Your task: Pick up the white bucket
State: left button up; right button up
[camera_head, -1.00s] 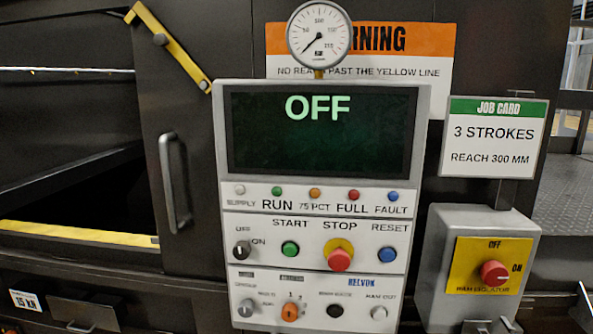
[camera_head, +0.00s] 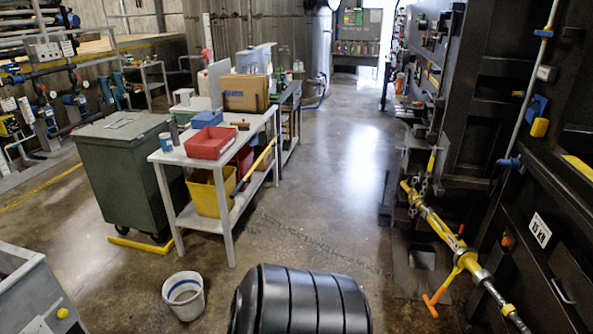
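A white bucket (camera_head: 184,295) stands upright on the concrete floor at the lower left. It is greyish-white, with a blue band showing at its rim, and its mouth is open upward. It stands in front of the workbench, clear of its legs. Neither of my grippers is in view, and nothing is touching the bucket.
A grey workbench (camera_head: 178,158) holds a red bin (camera_head: 210,142) and a cardboard box (camera_head: 245,93); a yellow bin (camera_head: 211,194) sits below. A green wheeled bin (camera_head: 127,175) stands left. A dark ribbed rounded object (camera_head: 300,300) fills bottom centre. The aisle floor (camera_head: 335,170) is clear.

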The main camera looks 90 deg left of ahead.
aim_at(183, 290)
jog(key=u, duration=3.75)
jog(key=i+l, duration=0.15)
jog(key=i, duration=0.15)
jog(key=i+l+u, duration=0.1)
jog(key=i, duration=0.2)
